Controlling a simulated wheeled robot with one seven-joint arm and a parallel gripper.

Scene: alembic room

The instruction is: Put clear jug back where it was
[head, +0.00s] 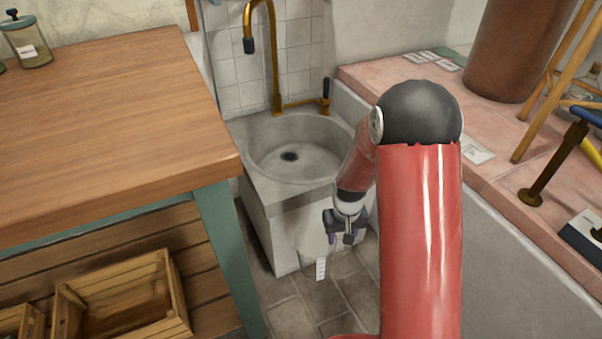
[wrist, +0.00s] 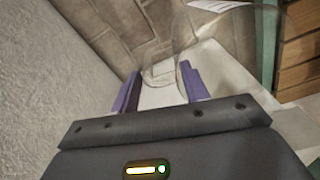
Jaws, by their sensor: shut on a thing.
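The clear jug (head: 321,267) hangs below my gripper in the head view, in front of the sink block and above the floor tiles. It is see-through, with a white label strip, and its outline is faint. My gripper (head: 343,238) points down and is shut on part of the jug. In the wrist view, the purple fingers (wrist: 160,88) stand on either side of a clear loop that looks like the handle. The jug's clear body (wrist: 190,28) and label show beyond them at the top.
A stone sink (head: 300,150) with a brass tap stands behind the gripper. A wooden table (head: 110,120) with a green leg is at left, with wooden crates (head: 125,300) under it. A pink-tiled counter (head: 490,180) runs along the right. Floor tiles show between them.

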